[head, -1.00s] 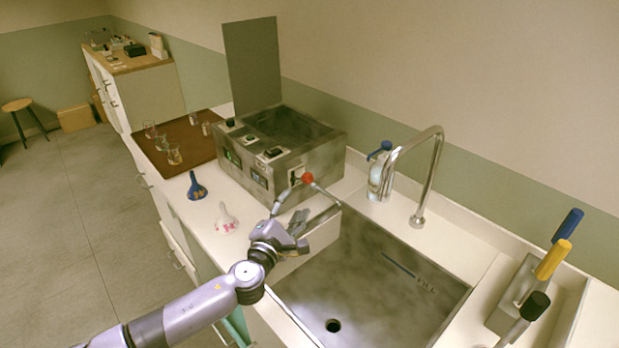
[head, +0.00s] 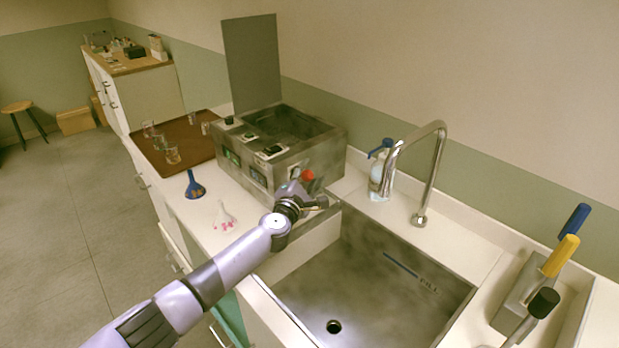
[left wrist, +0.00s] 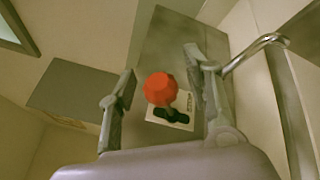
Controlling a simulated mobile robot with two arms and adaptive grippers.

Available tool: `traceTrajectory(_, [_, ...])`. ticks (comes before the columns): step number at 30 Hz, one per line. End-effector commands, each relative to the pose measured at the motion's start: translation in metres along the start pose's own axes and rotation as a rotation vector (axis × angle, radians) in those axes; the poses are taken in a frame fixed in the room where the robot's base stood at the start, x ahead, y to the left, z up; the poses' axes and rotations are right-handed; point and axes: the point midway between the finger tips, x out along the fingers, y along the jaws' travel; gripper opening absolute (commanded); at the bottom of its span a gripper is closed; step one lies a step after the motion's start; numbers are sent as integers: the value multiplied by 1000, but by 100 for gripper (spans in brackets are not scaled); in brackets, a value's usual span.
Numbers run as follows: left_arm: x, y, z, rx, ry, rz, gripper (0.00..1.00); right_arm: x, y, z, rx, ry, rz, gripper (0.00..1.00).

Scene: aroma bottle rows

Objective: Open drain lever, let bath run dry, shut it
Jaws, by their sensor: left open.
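The drain lever's red knob (head: 307,175) stands on the right end of the metal bath (head: 318,158), beside the sink. In the left wrist view the red knob (left wrist: 160,89) lies between the two fingers, on a lever over a pale label plate (left wrist: 170,116). My left gripper (left wrist: 160,85) is open, with a finger on either side of the knob; I cannot tell whether either touches it. In the head view the left gripper (head: 312,200) is just in front of the lever and hides its lower part. My right gripper is out of view.
The empty sink (head: 375,285) lies to the right, with a tall tap (head: 432,170) and a soap bottle (head: 378,178) behind it. Glassware stands on the brown mat (head: 178,138).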

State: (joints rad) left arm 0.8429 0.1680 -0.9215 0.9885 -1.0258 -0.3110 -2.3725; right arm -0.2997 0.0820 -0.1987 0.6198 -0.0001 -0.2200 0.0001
Motion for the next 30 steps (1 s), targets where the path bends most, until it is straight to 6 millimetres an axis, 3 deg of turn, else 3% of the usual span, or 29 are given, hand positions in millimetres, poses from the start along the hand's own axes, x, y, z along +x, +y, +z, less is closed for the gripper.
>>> traceTrajectory(7, [0, 0, 0, 0, 0, 0, 44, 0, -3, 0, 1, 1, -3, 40])
traceTrajectory(27, [0, 0, 0, 0, 0, 0, 0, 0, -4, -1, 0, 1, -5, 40])
traceTrajectory(30, [0, 0, 0, 0, 0, 0, 0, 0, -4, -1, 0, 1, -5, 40])
